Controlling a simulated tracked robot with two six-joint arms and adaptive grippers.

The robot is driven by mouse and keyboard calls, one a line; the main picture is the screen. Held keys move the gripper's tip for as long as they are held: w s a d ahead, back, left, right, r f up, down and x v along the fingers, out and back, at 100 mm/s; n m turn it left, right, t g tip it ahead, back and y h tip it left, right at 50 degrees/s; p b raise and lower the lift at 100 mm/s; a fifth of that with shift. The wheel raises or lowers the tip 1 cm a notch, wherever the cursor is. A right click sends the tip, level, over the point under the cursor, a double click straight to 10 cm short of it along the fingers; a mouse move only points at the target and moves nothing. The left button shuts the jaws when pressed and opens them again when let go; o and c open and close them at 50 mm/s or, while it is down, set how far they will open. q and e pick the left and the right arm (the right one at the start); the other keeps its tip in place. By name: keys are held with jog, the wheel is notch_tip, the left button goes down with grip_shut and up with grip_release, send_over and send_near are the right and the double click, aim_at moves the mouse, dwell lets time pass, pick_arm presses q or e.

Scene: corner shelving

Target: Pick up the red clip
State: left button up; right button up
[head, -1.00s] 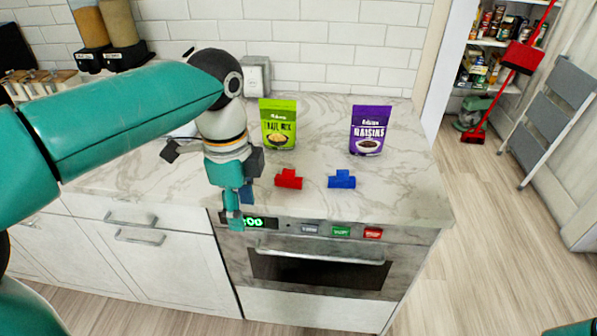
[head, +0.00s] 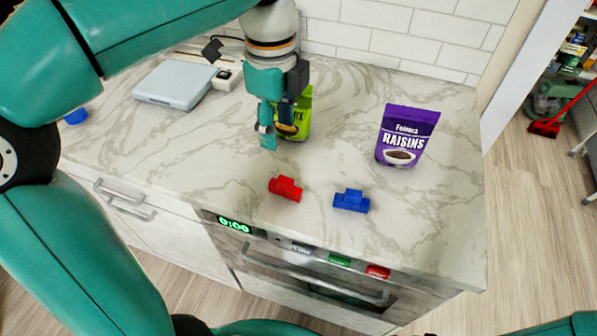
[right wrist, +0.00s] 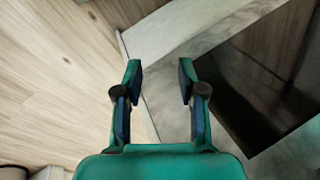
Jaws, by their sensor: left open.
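The red clip (head: 286,188) lies on the marble counter near its front edge, left of a similar blue clip (head: 351,201). My left gripper (head: 275,132) is open and empty above the counter, behind and slightly left of the red clip, apart from it. It partly hides the green trail mix bag (head: 302,118). My right gripper (right wrist: 160,82) shows in the right wrist view with its fingers apart and nothing between them. It faces the floor and the oven front, and no clip shows there.
A purple raisins bag (head: 406,136) stands upright at the right of the counter (head: 230,170). A flat grey-blue scale (head: 175,84) lies at the back left. The oven front with its display (head: 234,225) is below the counter edge. The counter between scale and red clip is clear.

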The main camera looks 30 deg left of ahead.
aim_at(285, 179)
pick_arm(q)
notch_tip(285, 179, down, 10)
jog(key=shift+d+f+b, duration=0.1)
jog(key=shift+f+b, duration=0.15)
jog(key=shift+b, duration=0.5)
jog(key=shift+d+f, duration=0.15)
jog(key=shift+f, duration=1.35)
jog(key=shift+d+f, duration=0.15)
jog(key=shift+f, duration=1.35)
jog(key=shift+w, duration=0.1)
jog(key=c, duration=0.9)
